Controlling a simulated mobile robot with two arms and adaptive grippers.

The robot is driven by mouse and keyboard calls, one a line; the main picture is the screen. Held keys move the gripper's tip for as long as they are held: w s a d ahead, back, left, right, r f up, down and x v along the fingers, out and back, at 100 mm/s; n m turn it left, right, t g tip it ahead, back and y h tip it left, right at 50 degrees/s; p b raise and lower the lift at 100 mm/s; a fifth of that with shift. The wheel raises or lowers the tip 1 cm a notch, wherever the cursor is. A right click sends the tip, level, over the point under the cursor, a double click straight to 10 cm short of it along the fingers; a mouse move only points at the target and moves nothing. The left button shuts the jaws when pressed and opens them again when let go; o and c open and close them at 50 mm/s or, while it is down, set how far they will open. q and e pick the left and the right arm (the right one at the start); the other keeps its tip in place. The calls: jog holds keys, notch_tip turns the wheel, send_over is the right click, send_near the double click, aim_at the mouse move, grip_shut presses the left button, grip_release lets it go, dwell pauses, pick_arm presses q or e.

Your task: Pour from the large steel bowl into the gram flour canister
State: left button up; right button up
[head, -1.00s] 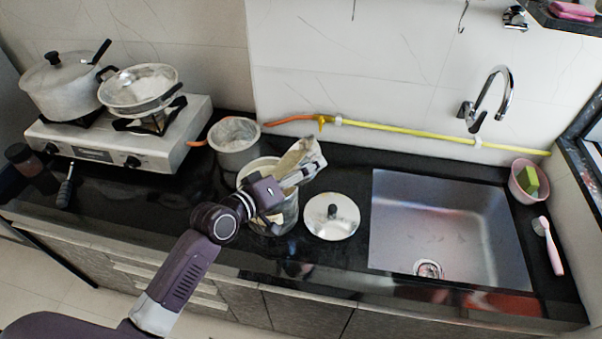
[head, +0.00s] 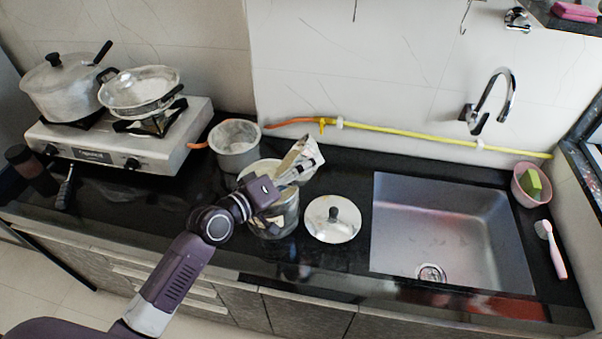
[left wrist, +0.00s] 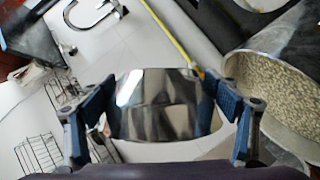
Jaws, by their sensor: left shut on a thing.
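My left gripper (head: 288,184) is shut on the large steel bowl (head: 300,156), which is steeply tilted above the gram flour canister (head: 284,219). In the left wrist view the steel bowl (left wrist: 158,105) is a shiny, mirror-like shape between the two blue-jointed fingers. The canister is an open metal cylinder on the black counter, partly hidden behind my gripper and wrist. An open container with speckled beige contents (left wrist: 278,92), probably the canister, shows at the right of the wrist view. I cannot see anything flowing from the bowl. My right gripper is not in view.
A round steel lid (head: 332,220) lies right of the canister, before the sink (head: 440,235). An open grey pot (head: 237,156) stands close behind the canister. The stove (head: 110,150) with two pots is at the left. A yellow hose (head: 420,138) runs along the wall.

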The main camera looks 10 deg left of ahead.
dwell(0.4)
pick_arm(q)
jog(key=shift+a+r+n+b, duration=0.15)
jog(key=shift+n+b, duration=0.15)
jog(key=shift+a+r+n, duration=0.1)
jog(key=shift+r+n, duration=0.2)
jog(key=shift+h+b, duration=0.35)
jog(key=shift+h, duration=0.05)
jog(key=shift+c, duration=0.3)
jog(key=shift+a+r, duration=0.1)
jog(key=c, duration=0.7)
jog(key=shift+o, duration=0.2)
jog(key=shift+a+r+n+b, duration=0.1)
jog(key=shift+r+n+b, duration=0.1)
jog(key=shift+n+b, duration=0.3)
